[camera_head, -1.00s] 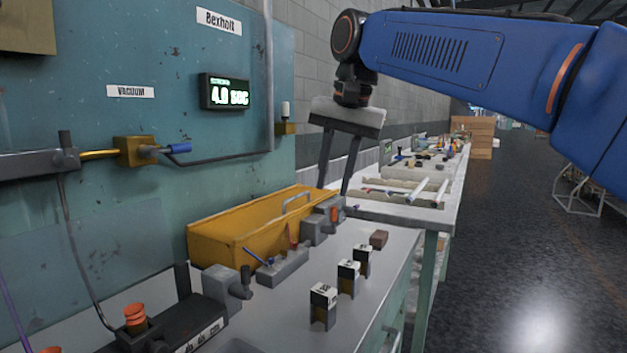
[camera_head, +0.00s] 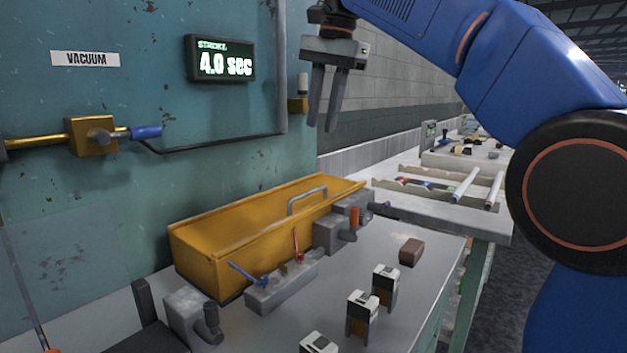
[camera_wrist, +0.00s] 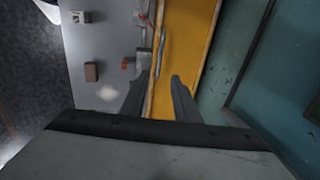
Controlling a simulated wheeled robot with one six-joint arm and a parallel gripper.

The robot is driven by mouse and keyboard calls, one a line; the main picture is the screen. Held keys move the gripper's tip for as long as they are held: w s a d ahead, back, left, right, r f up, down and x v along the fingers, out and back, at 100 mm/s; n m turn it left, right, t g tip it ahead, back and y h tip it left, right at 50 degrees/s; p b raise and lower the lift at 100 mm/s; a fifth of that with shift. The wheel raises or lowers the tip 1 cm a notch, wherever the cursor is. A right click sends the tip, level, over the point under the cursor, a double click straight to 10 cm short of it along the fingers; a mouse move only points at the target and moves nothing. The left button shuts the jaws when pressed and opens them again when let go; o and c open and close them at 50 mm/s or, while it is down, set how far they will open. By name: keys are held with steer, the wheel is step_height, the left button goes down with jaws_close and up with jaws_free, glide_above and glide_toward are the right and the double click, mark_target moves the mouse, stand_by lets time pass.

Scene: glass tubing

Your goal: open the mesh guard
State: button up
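The guard is a long yellow box-like cover (camera_head: 215,240) with a grey bar handle (camera_head: 306,199) on its top, lying against the teal wall. It looks closed; I cannot make out mesh on it. My gripper (camera_head: 322,127) hangs above the handle end of the cover, fingers pointing down, apart from it. In the wrist view my gripper (camera_wrist: 160,76) shows two fingers with a gap and nothing between them. The yellow cover (camera_wrist: 188,45) lies below them, with the handle (camera_wrist: 161,42) beyond the fingertips, towards the picture's top.
Grey blocks and clamps (camera_head: 333,232) and a holder with blue and red levers (camera_head: 282,283) stand along the cover's front. Small black-and-white blocks (camera_head: 362,312) and a brown block (camera_head: 411,251) sit on the bench. A timer display (camera_head: 221,59) and brass valve (camera_head: 92,136) are on the wall.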

glide_above(312, 209)
step_height(312, 209, down, 15)
steer(key=shift+r, duration=0.15)
steer(key=shift+c, duration=0.3)
jaws_close()
